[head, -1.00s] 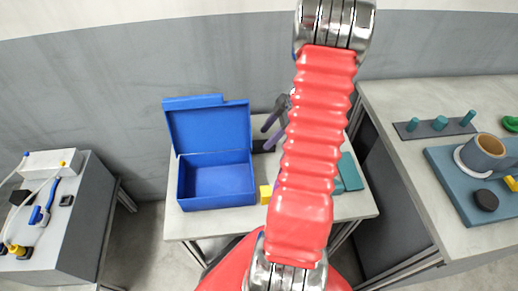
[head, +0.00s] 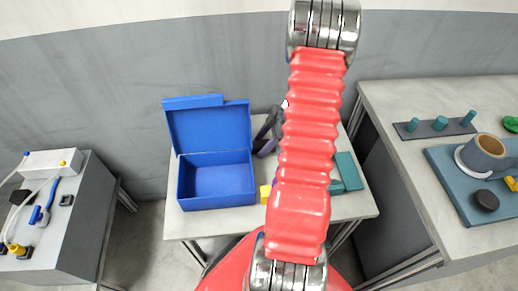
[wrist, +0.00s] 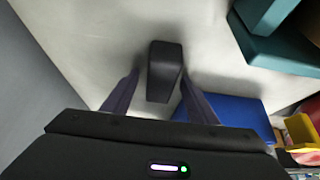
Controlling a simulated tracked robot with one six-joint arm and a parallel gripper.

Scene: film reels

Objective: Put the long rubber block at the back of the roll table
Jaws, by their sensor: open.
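A dark block (wrist: 165,68), which looks like the long rubber block, stands on a pale surface in the wrist view. My gripper (wrist: 160,76) is open, its two purple fingers on either side of the block's near part, with gaps visible on both sides. I cannot tell the height of the fingers over the table. In the head view my gripper (head: 266,146) is over the middle table (head: 215,224), right of the blue box, partly hidden by my red arm. The block cannot be made out clearly there. Which table is the roll table is not marked.
An open blue box (head: 216,182) stands on the middle table, with a yellow piece (head: 265,194) beside it. Teal blocks (head: 348,171) lie at its right. The right table (head: 400,100) holds a pegged strip (head: 436,128) and a cup (head: 484,152). A grey cabinet stands left.

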